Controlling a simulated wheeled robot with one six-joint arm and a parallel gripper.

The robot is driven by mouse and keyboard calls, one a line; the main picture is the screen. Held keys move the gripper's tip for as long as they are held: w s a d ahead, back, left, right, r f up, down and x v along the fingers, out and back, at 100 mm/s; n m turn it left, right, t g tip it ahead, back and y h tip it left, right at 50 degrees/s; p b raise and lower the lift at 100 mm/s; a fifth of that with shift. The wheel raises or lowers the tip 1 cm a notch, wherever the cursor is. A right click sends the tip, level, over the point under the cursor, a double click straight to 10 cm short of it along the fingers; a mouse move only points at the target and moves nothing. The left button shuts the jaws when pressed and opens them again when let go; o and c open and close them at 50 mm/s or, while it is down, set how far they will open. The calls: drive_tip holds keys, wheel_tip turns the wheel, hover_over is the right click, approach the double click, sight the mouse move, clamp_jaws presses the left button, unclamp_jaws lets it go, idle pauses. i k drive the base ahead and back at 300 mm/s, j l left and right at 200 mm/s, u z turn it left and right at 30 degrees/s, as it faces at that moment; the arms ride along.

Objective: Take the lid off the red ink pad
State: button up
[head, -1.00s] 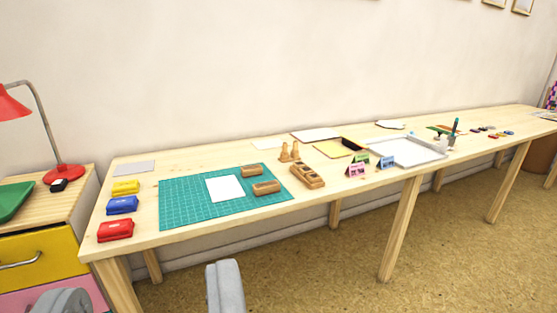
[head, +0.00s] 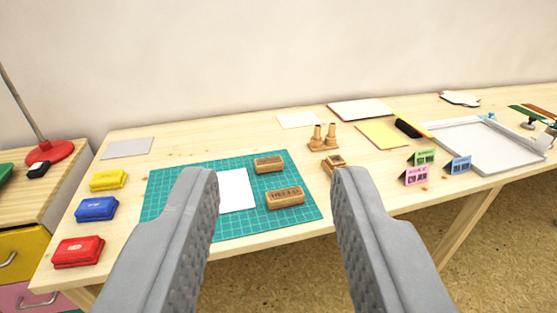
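The red ink pad (head: 78,252) sits at the front left corner of the table, with its red lid on. The blue ink pad (head: 97,209) and the yellow ink pad (head: 108,180) stand behind it in a row, also covered. My gripper (head: 272,178) is open and empty, its two grey fingers wide apart in front of the green cutting mat. In the picture it is to the right of the red ink pad and apart from it. The fingers hide parts of the mat and the table's front edge.
The green mat (head: 170,187) carries white paper (head: 236,191) and two wooden stamps (head: 285,198). Wooden pieces (head: 323,137), small coloured cards (head: 417,175) and a white tray (head: 490,148) stand to the right. A side cabinet (head: 50,203) with a red lamp adjoins at left.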

sight(85, 249)
drive_tip(key=u, duration=1.1)
